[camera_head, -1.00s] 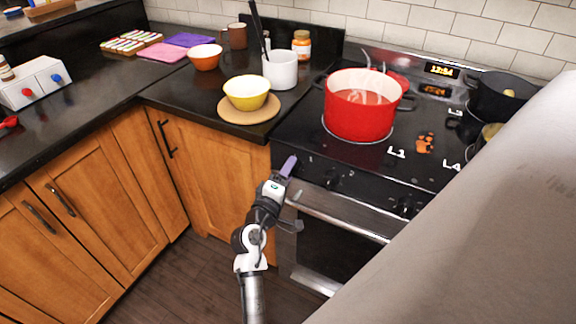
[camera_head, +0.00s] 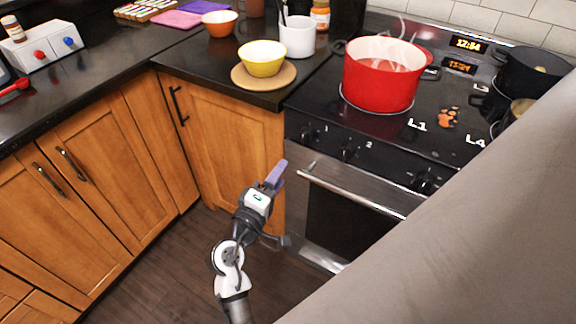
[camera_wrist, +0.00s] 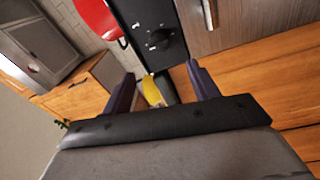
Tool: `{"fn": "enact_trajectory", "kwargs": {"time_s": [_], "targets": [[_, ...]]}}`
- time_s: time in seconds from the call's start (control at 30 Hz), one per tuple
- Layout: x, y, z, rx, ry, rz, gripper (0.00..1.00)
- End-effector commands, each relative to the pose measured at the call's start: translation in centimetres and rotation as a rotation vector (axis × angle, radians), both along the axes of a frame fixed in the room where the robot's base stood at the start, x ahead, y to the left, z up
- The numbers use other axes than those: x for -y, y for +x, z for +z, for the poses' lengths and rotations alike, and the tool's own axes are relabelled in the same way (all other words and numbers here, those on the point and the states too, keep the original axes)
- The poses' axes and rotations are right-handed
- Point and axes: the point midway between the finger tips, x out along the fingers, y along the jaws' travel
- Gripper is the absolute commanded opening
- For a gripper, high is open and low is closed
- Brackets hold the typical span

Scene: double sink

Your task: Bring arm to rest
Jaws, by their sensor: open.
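My gripper (camera_head: 276,175) hangs in front of the oven and the corner cabinet, below counter height. In the wrist view my gripper (camera_wrist: 160,85) shows its two purple fingers spread apart, with nothing held between them. My white and dark arm runs down to the bottom edge of the head view. No object touches the fingers in either view.
The stove (camera_head: 440,140) holds a red pot (camera_head: 378,85) with steam above it and a black pot (camera_head: 530,80). A yellow bowl (camera_head: 262,60) sits on a round board beside a white crock (camera_head: 298,38). The oven handle (camera_head: 350,190) juts out near my gripper. Open floor (camera_head: 165,265) lies left.

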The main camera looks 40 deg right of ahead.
Motion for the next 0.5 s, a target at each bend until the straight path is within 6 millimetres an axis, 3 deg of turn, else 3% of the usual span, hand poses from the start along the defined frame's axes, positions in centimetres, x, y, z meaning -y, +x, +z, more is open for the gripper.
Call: {"fn": "enact_trajectory", "kwargs": {"time_s": [0.13,0.5], "targets": [[-1.05,-0.49,-0.13,0.000,0.000,0.001,0.60],[-1.20,-0.59,-0.04,0.000,0.000,0.000,0.60]]}}
